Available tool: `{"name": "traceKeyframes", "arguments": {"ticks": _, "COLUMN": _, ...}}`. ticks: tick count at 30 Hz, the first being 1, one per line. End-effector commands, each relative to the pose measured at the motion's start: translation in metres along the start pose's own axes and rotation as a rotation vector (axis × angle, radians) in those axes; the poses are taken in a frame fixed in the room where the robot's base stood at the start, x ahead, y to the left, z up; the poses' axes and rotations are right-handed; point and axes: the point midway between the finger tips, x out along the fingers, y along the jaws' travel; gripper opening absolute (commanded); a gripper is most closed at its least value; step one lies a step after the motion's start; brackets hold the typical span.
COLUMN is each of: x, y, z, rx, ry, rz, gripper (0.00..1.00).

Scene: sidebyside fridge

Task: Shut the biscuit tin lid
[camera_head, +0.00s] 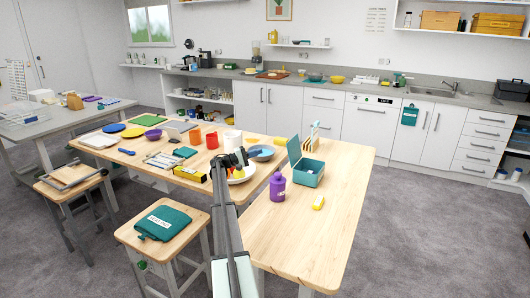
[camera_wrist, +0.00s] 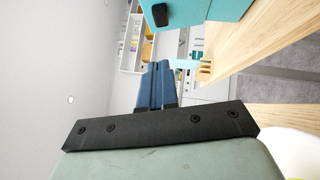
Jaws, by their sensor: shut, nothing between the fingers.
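The biscuit tin (camera_head: 308,178) is a teal box on the wooden table, right of centre in the head view. Its lid (camera_head: 294,151) stands raised, roughly upright, on the tin's left side. My gripper (camera_head: 243,154) is to the left of the tin, apart from it, above the table near the bowls. In the wrist view my gripper's blue fingers (camera_wrist: 158,84) are together with nothing between them. A teal surface with a black patch, apparently part of the tin (camera_wrist: 205,12), shows at the top of the wrist view.
A purple bottle (camera_head: 277,187) stands just left of the tin, towards the near side. A yellow item (camera_head: 318,203) lies in front of the tin. A blue bowl (camera_head: 262,153) and a white bowl (camera_head: 241,175) are close to my gripper. The table's right part is clear.

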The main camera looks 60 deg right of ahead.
Motion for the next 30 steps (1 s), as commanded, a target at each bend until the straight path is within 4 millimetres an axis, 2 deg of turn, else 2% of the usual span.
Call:
{"name": "traceKeyframes", "arguments": {"ticks": 16, "x": 0.091, "y": -0.001, "z": 0.0, "rx": 0.0, "ry": 0.001, "rz": -0.002, "gripper": 0.0}}
{"name": "traceKeyframes", "arguments": {"ticks": 21, "x": 0.105, "y": -0.001, "z": 0.018, "rx": 0.0, "ry": 0.002, "rz": -0.002, "gripper": 0.0}}
{"name": "traceKeyframes", "arguments": {"ticks": 30, "x": 0.116, "y": -0.001, "z": 0.028, "rx": 0.0, "ry": 0.002, "rz": -0.002, "gripper": 0.0}}
